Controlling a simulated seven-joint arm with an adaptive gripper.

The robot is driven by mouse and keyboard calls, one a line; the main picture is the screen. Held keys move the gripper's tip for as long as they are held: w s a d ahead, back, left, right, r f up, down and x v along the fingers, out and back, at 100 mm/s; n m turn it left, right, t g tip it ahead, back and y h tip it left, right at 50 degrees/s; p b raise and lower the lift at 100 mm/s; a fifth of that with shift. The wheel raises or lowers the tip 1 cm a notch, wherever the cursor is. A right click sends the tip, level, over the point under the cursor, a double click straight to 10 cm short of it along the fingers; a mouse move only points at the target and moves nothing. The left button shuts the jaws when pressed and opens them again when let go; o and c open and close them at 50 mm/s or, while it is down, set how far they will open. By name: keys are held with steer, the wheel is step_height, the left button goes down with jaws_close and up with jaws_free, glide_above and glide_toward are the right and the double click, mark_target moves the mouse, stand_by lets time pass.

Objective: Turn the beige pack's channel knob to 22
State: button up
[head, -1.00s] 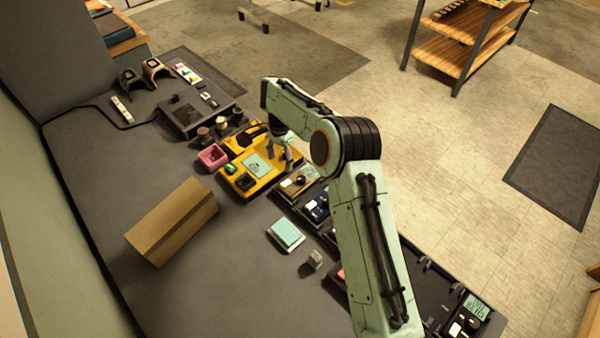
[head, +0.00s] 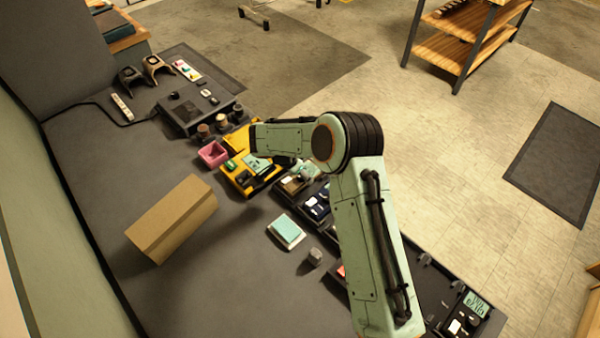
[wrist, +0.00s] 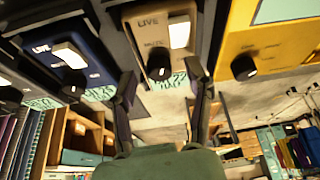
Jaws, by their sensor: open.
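A pale green label below the knob seems to show 22. My gripper (wrist: 163,78) is open and empty, its fingers on either side of the knob in the picture; I cannot tell whether they touch it. In the head view the beige pack (head: 291,185) shows only partly behind my arm, and the gripper is hidden there.
A blue pack (wrist: 60,45) stands left of the beige one, and a yellow unit (wrist: 250,35) with its own black knob stands right. In the head view, a cardboard box (head: 172,218), a teal-topped pad (head: 286,231) and a pink bin (head: 213,153) are on the dark bench.

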jaws_close()
steer(key=shift+s+d+n+y, duration=0.1)
steer(key=shift+n+y, duration=0.5)
steer(key=shift+n, duration=1)
jaws_free()
steer(key=shift+t, duration=0.3)
steer(key=v, duration=1.2)
